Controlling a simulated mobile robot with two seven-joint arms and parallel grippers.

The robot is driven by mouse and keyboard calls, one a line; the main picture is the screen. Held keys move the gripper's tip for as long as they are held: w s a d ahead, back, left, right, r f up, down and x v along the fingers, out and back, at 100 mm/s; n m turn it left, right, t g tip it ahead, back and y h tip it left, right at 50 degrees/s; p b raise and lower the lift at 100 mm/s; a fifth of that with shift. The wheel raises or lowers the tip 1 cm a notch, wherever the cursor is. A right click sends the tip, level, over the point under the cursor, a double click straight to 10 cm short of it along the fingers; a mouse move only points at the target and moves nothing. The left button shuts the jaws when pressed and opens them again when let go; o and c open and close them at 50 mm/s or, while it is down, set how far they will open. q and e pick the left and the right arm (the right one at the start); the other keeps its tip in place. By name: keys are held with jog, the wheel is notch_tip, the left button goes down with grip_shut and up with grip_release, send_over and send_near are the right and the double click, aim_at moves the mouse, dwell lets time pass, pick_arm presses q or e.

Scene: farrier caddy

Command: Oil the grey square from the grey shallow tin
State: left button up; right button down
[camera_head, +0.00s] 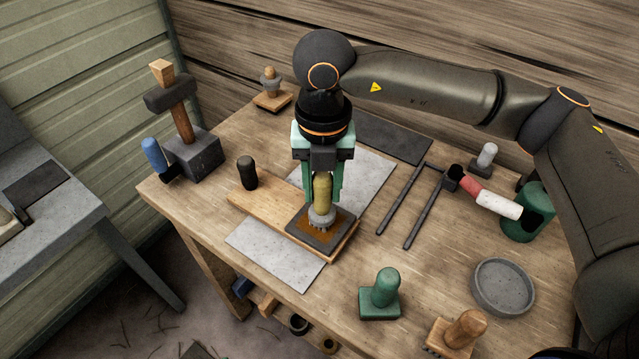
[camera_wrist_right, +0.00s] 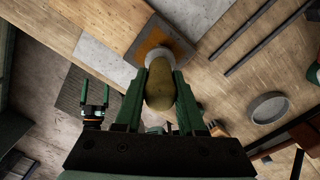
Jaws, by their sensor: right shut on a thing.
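My right gripper (camera_head: 322,180) is shut on the olive-yellow handle (camera_head: 322,187) of a brush with a pale grey head. It holds the brush upright over a dark grey square (camera_head: 342,224) with an orange-brown patch in its middle. The brush's lower end is at the square and seems to touch it. The square and brush handle (camera_wrist_right: 160,85) also show in the right wrist view. The grey shallow tin (camera_head: 503,308) stands at the right of the table, away from the gripper. My left gripper (camera_wrist_right: 95,97) shows only in the wrist view, open and empty.
The square lies on a wooden board (camera_head: 262,200) between light grey sheets. A black-handled peg (camera_head: 247,173) stands left, a green stamp (camera_head: 382,295) and wooden brush (camera_head: 458,335) in front. Tongs (camera_head: 402,200), a red-and-white-handled tool (camera_head: 490,199) and green can (camera_head: 527,222) are right.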

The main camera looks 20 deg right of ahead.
jog(key=shift+f, duration=0.1)
jog(key=shift+w+a+r, duration=0.2)
jog(key=shift+w+a, duration=0.5)
jog(key=shift+w, duration=0.25)
jog(key=shift+s+d+f+b, duration=0.15)
jog(key=shift+s+d+b, duration=0.3)
jog(key=shift+s+d, duration=0.4)
jog(key=shift+s+a, duration=0.1)
jog(key=shift+w+a, duration=0.8)
jog(key=shift+w, duration=0.15)
